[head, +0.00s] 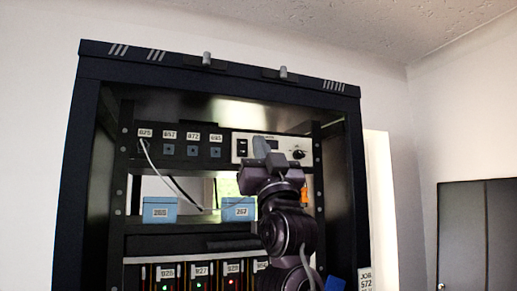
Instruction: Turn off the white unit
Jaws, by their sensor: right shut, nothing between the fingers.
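The white unit (286,146) is a white-faced panel in the upper right of the rack's top row. It has a dark slot at its left end, a display near its middle and a dark knob (298,154) at its right. My right gripper (262,148) is raised in front of the panel's middle, shut with nothing in it. It covers the lower middle of the panel. I cannot tell whether its fingertips touch the panel. My left gripper is out of view.
A dark rack (88,150) frames the units. Labelled sockets sit left of the white unit, with a cable hanging below. Blue boxes (160,211) stand on the shelf beneath. Lower modules show red and green lights. A dark door (478,240) is at the right.

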